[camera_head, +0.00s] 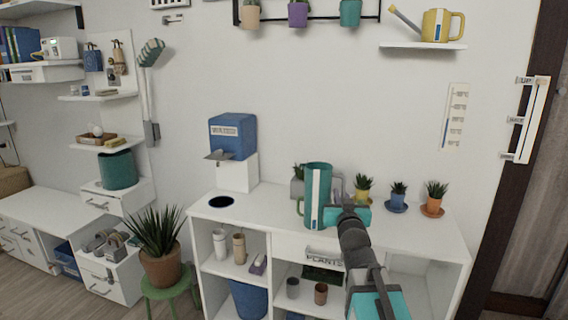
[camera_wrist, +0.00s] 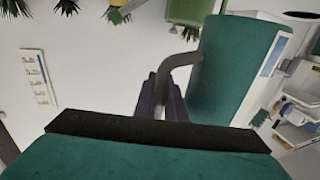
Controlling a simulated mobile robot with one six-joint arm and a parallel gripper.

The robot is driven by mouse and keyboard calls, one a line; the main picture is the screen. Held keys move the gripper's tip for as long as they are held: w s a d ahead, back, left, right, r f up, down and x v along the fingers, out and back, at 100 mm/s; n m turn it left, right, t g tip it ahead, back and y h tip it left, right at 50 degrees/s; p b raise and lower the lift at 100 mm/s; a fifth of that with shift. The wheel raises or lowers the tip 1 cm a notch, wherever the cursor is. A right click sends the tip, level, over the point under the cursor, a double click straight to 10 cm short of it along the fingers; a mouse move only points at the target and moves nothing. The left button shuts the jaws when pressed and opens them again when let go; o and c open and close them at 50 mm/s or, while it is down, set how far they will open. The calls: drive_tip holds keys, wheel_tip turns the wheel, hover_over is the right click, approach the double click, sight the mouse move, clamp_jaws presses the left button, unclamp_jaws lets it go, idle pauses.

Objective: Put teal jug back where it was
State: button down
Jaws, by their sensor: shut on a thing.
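The teal jug (camera_head: 318,192) is upright above the right half of the white shelf desk (camera_head: 270,210) in the head view. A pale strip with markings runs down its side. My gripper (camera_head: 338,212) is at the jug's lower right and shut on it. In the wrist view, which is turned over, the teal jug (camera_wrist: 238,70) fills the upper right, and the dark fingers of my gripper (camera_wrist: 160,98) close on its curved handle. I cannot tell whether the jug's base touches the desk top.
Small potted plants stand along the desk's back right, among them a yellow pot (camera_head: 363,196), a blue pot (camera_head: 397,201) and an orange pot (camera_head: 433,205). A blue water box (camera_head: 233,137) stands on a white block at the left. The desk's left top has a dark round inset (camera_head: 221,201).

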drive_tip(key=shift+w+d+f+m+h, duration=0.15)
drive_tip(key=shift+d+f+m+h, duration=0.1)
drive_tip(key=shift+d+h, duration=0.2)
drive_tip(key=shift+w+d+f+m+h, duration=0.1)
drive_tip(key=shift+d+f+m+h, duration=0.2)
drive_tip(key=shift+d, duration=0.25)
drive_tip(key=d+r+m+g+h, duration=0.1)
drive_tip(key=d+m+h, duration=0.3)
drive_tip(key=d, duration=0.8)
drive_tip(key=shift+w+d+r+g+h, duration=0.25)
drive_tip(key=shift+w+r+g+h, duration=0.15)
drive_tip(key=shift+h, duration=0.65)
drive_tip(key=shift+f, duration=0.1)
